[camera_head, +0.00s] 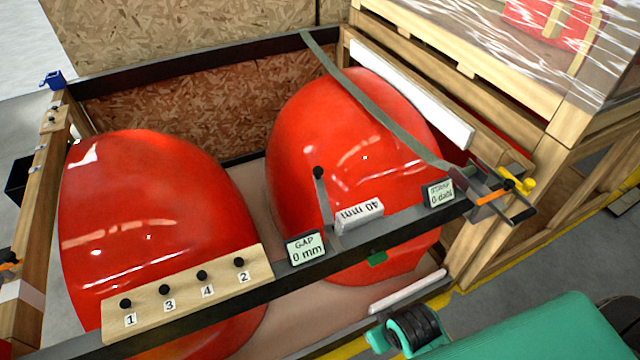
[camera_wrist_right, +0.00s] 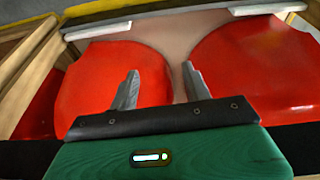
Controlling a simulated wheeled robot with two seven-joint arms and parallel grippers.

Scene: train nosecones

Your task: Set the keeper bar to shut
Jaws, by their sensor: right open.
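A thin grey bar with a black ball knob, which looks like the keeper bar (camera_head: 323,200), stands up from the dark front rail (camera_head: 400,227), in front of the right red nosecone (camera_head: 290,120). It leans slightly, and I cannot tell its set position from its shape alone. A "GAP 0 mm" display (camera_head: 306,248) sits to its left and a "40 mm" block (camera_head: 360,214) to its right. In the right wrist view my right gripper (camera_wrist_right: 158,82) is open and empty, its two grey fingers apart over the crate. My left gripper is not in view.
The left red nosecone (camera_head: 140,220) fills the crate's left side. A wooden strip (camera_head: 190,292) with several numbered pegs lies on the front rail. A green strap (camera_head: 380,115) crosses the right nosecone to a ratchet (camera_head: 500,192). A wrapped wooden crate (camera_head: 490,60) stands at right.

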